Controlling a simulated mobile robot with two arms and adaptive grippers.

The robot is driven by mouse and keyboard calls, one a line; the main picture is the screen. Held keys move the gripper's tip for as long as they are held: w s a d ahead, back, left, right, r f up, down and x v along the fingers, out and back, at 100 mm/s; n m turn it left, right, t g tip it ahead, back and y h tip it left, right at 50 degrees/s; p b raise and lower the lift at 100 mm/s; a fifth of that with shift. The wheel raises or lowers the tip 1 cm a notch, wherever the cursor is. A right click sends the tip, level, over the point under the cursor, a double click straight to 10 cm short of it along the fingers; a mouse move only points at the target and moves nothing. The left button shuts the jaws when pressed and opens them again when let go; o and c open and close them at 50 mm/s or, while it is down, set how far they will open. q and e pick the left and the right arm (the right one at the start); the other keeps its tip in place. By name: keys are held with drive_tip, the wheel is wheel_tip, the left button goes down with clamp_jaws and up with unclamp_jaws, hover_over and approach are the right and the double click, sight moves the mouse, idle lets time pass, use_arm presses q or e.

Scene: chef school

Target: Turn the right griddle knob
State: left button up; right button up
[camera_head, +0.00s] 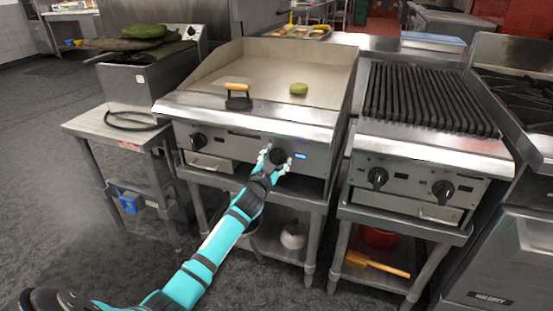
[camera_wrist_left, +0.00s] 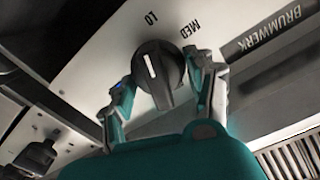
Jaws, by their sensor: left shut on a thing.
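The right griddle knob (camera_head: 279,156) is black and sits on the steel front panel of the griddle (camera_head: 265,128). In the left wrist view the knob (camera_wrist_left: 158,72) shows a white pointer line, with the printed marks LO and MED beside it. My left gripper (camera_head: 270,158) is at the knob, its arm reaching up from the lower left. In the left wrist view its two fingers (camera_wrist_left: 162,88) stand on either side of the knob, shut on it. My right gripper is not in view.
The left griddle knob (camera_head: 198,141) is on the same panel. A small blue light (camera_head: 301,155) glows just right of the held knob. A press with a wooden handle (camera_head: 238,96) and a green round item (camera_head: 298,89) lie on the griddle top. A ribbed grill (camera_head: 425,100) stands at the right.

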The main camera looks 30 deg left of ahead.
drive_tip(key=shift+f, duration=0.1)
use_arm(q)
drive_tip(key=shift+m, duration=0.4)
drive_tip(key=shift+d+m+p, duration=0.1)
drive_tip(key=shift+m+p, duration=0.3)
drive_tip(key=shift+m, duration=0.2)
drive_tip(key=m, duration=0.3)
drive_tip(key=shift+f+m+p, duration=0.15)
drive_tip(key=shift+m+p, duration=0.15)
drive_tip(key=shift+p, duration=0.1)
drive_tip(key=m, duration=0.2)
drive_tip(key=shift+d+f+m, duration=0.1)
drive_tip(key=shift+d+m, duration=0.05)
drive_tip(key=shift+m, duration=0.15)
drive_tip(key=shift+f+m, duration=0.15)
drive_tip(key=shift+m, duration=1.45)
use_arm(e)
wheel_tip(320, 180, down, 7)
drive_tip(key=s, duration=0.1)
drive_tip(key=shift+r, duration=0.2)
use_arm(q)
drive_tip(key=shift+m, duration=0.3)
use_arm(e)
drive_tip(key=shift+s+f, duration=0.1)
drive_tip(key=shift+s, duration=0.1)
use_arm(q)
drive_tip(key=o, duration=0.8)
